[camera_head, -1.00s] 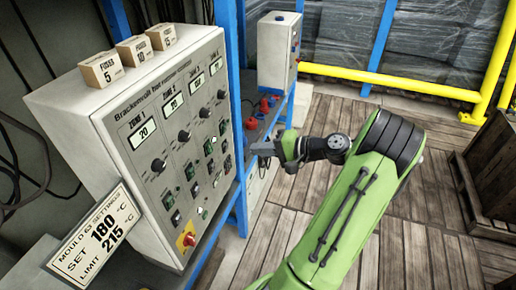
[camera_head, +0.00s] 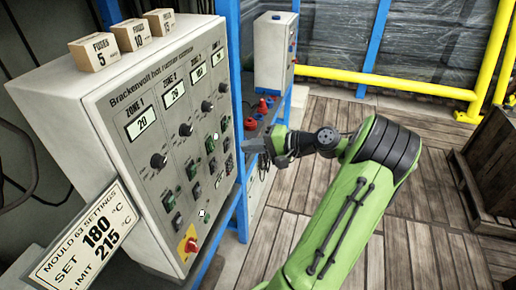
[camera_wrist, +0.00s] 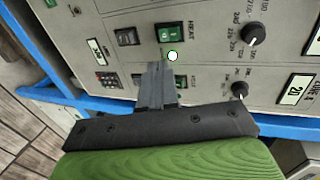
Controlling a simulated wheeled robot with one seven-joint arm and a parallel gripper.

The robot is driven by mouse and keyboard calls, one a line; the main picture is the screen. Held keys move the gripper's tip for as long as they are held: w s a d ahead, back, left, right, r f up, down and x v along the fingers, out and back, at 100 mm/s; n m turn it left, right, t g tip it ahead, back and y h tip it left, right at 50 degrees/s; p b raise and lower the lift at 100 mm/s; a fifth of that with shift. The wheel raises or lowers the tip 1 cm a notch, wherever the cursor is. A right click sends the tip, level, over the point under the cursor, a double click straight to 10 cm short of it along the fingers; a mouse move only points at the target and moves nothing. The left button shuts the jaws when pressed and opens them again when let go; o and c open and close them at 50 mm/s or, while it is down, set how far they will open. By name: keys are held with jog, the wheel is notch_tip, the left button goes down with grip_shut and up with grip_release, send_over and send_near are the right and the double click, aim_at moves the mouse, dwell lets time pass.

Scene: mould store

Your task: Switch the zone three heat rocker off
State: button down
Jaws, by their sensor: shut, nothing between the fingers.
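The control panel (camera_head: 150,110) stands at left, with zone columns of displays, knobs and rockers. My gripper (camera_head: 243,146) is shut and empty at the panel's right side. In the wrist view its fingertips (camera_wrist: 156,66) point at the panel, just below a green rocker (camera_wrist: 169,40) labelled HEAT. This rocker lines up with the second knob (camera_wrist: 253,33) from the panel's edge, which fits zone three. A white dot (camera_wrist: 172,56) shows at the rocker's lower edge. I cannot tell whether the fingers touch the panel. The fingers hide part of the edge column.
A red knob on a yellow plate (camera_head: 188,245) sits low on the panel. A settings card (camera_head: 85,235) leans at lower left. Fuse boxes (camera_head: 92,53) stand on top. A blue frame post (camera_head: 232,60) and a small grey box (camera_head: 275,50) stand behind.

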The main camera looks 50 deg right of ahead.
aim_at(211, 145)
jog(key=b+x, duration=0.1)
jog(key=x, duration=0.7)
jog(key=shift+w+b, duration=0.15)
jog(key=shift+b, duration=0.2)
jog(key=shift+f, duration=0.1)
jog(key=shift+f, duration=0.1)
jog(key=shift+w+a+f+t, duration=0.1)
jog(key=shift+w+t, duration=0.1)
jog(key=shift+t, duration=0.1)
